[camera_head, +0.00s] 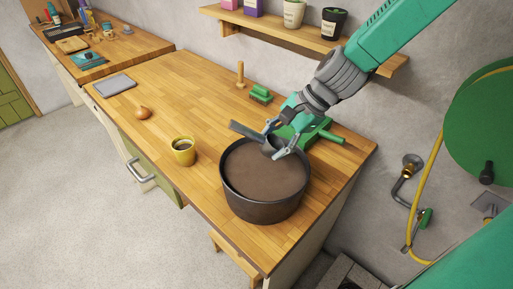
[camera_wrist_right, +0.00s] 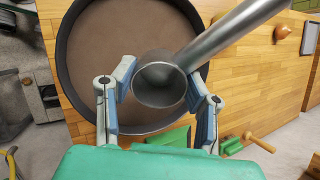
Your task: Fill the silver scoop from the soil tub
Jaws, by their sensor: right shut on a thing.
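The soil tub (camera_head: 263,207) is a round dark tub of brown soil near the right end of the wooden workbench; its soil (camera_wrist_right: 120,40) also fills the upper left of the right wrist view. My right gripper (camera_head: 277,142) is at the tub's back rim, shut on the silver scoop (camera_head: 248,131). In the right wrist view the scoop (camera_wrist_right: 215,38) has a round, open cup between my fingers (camera_wrist_right: 161,99), and its long handle points to the upper right. The visible inside of the cup looks empty and grey. My left gripper is not in view.
A yellow cup (camera_head: 183,151) stands left of the tub. A green device with a handle (camera_head: 325,134) sits behind the tub. A wooden shelf (camera_head: 290,38) with pots hangs on the wall. The bench's middle (camera_head: 180,95) is clear.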

